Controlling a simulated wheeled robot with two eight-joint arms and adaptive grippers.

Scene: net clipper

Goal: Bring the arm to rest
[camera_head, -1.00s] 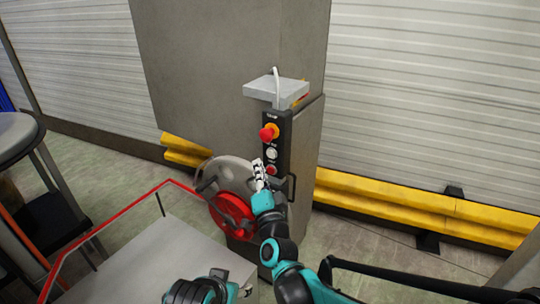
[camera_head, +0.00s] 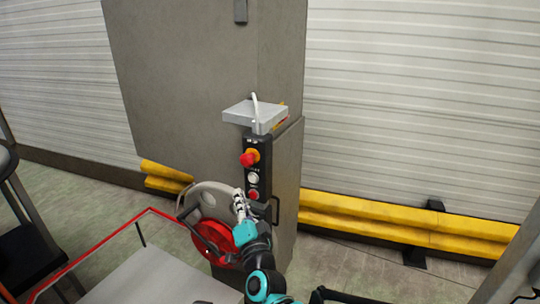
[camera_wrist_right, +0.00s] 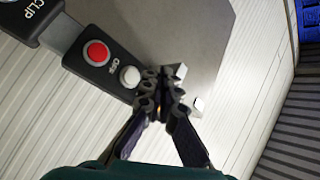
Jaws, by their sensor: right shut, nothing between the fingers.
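My right arm reaches up from the bottom of the head view. My right gripper (camera_head: 240,203) is shut and empty, just in front of the lower part of the black control panel (camera_head: 262,156) on the grey machine column. In the right wrist view the shut fingertips (camera_wrist_right: 163,92) appear close to the white button (camera_wrist_right: 130,76); I cannot tell whether they touch it. The red button (camera_wrist_right: 97,53) is beside it on the panel. My left gripper is not in view.
A red-railed platform (camera_head: 150,275) lies at lower left. Yellow barriers (camera_head: 400,222) run along the shutter wall.

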